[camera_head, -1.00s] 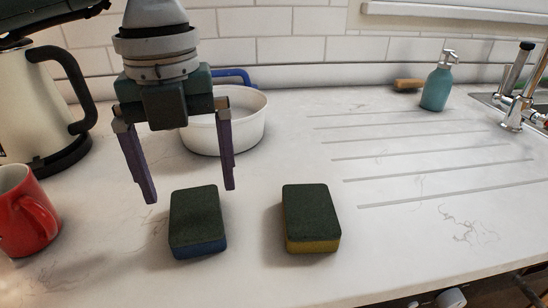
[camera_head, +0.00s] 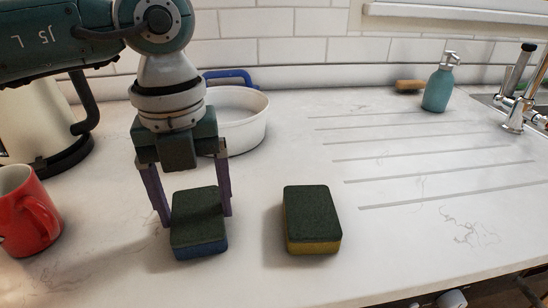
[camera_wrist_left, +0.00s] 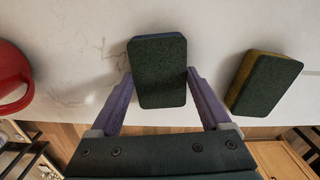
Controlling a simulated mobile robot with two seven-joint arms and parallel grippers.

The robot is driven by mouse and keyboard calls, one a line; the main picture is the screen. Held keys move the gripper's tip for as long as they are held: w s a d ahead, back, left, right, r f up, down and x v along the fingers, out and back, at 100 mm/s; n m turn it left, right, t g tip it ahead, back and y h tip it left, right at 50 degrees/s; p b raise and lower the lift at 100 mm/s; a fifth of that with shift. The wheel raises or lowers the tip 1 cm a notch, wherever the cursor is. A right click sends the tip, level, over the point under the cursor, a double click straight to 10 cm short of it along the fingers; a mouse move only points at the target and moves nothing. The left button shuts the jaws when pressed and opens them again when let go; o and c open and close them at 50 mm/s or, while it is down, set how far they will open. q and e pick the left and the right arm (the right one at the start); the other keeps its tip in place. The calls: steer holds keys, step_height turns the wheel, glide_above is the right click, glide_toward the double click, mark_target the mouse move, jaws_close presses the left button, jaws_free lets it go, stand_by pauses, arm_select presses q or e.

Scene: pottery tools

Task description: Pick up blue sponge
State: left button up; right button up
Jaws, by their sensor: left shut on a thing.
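The blue sponge (camera_head: 199,222), with a dark green scouring top and a blue lower layer, lies on the white counter in the head view. It also shows in the left wrist view (camera_wrist_left: 158,72), where its dark top faces the camera. My left gripper (camera_head: 197,220) points down from above, with its two purple fingers on either side of the sponge. In the left wrist view the fingers (camera_wrist_left: 160,78) are shut on the sponge's two long sides. The sponge appears to rest on the counter. My right gripper is not in view.
A yellow sponge with a dark green top (camera_head: 312,220) lies to the right. A red mug (camera_head: 25,212) and a cream kettle (camera_head: 32,125) stand left. A white bowl (camera_head: 247,128) is behind the gripper. A teal soap bottle (camera_head: 438,88) stands near the tap. The ribbed drainer area is clear.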

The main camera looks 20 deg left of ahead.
mark_target(196, 211)
arm_select(q)
steer(key=shift+r, duration=0.15)
step_height(196, 211, up, 20)
steer(key=p, duration=0.2)
stand_by(0.4)
